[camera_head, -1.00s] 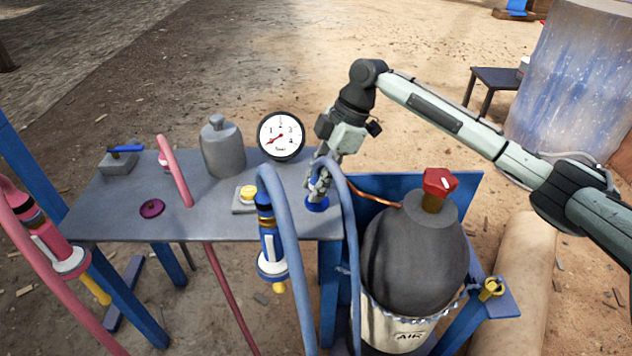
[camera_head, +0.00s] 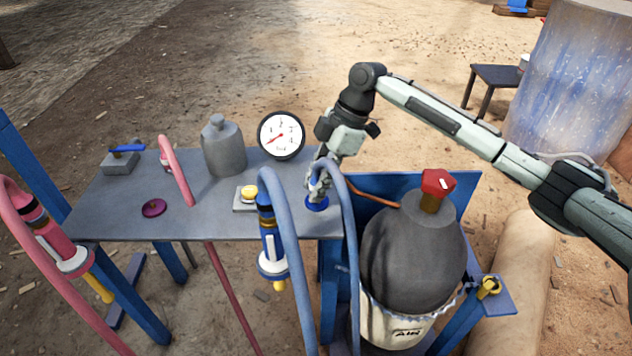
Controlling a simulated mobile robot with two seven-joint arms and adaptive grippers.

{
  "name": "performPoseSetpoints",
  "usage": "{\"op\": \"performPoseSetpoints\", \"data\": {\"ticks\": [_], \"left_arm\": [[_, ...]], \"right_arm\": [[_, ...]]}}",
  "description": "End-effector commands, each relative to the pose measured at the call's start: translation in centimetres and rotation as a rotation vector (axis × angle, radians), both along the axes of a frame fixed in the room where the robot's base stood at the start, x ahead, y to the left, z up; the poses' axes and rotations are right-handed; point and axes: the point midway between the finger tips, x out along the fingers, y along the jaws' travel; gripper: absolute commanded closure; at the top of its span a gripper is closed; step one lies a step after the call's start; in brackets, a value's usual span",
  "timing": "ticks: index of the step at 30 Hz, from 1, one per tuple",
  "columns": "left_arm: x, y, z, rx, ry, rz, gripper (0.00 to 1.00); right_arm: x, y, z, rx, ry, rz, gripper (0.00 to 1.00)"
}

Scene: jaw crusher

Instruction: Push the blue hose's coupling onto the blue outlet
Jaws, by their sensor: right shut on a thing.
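My right gripper (camera_head: 319,182) reaches in from the right and is shut at the right front of the grey table. It holds the end of the blue hose (camera_head: 347,205), where the coupling is; the fingers mostly hide the coupling. The hose arches up from the gripper and down over the table's front edge. The blue outlet (camera_head: 317,205) shows as a blue ring on the table directly under the fingers. Whether the coupling is fully seated on it cannot be told. My left gripper is not in view.
A gauge (camera_head: 281,136), a grey bottle (camera_head: 222,148) and a yellow button (camera_head: 249,193) are on the grey table (camera_head: 110,215). A dark air tank (camera_head: 413,260) stands right.

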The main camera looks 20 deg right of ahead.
Motion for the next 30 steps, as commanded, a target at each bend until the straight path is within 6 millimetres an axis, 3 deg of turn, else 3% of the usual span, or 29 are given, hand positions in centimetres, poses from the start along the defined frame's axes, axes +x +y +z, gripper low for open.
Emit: {"op": "performPoseSetpoints", "data": {"ticks": [14,15,21,30], "left_arm": [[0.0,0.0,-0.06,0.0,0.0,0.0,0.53],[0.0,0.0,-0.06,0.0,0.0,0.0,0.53],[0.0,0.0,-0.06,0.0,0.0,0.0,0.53],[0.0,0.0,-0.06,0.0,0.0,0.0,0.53]], "right_arm": [[0.02,0.03,-0.95,0.001,0.0,0.0,1.0],[0.02,0.03,-0.98,0.001,-0.001,0.001,0.73],[0.02,0.02,-0.97,0.001,0.0,0.0,0.5],[0.01,-0.06,-0.86,0.0,0.0,0.0,0.5]]}}
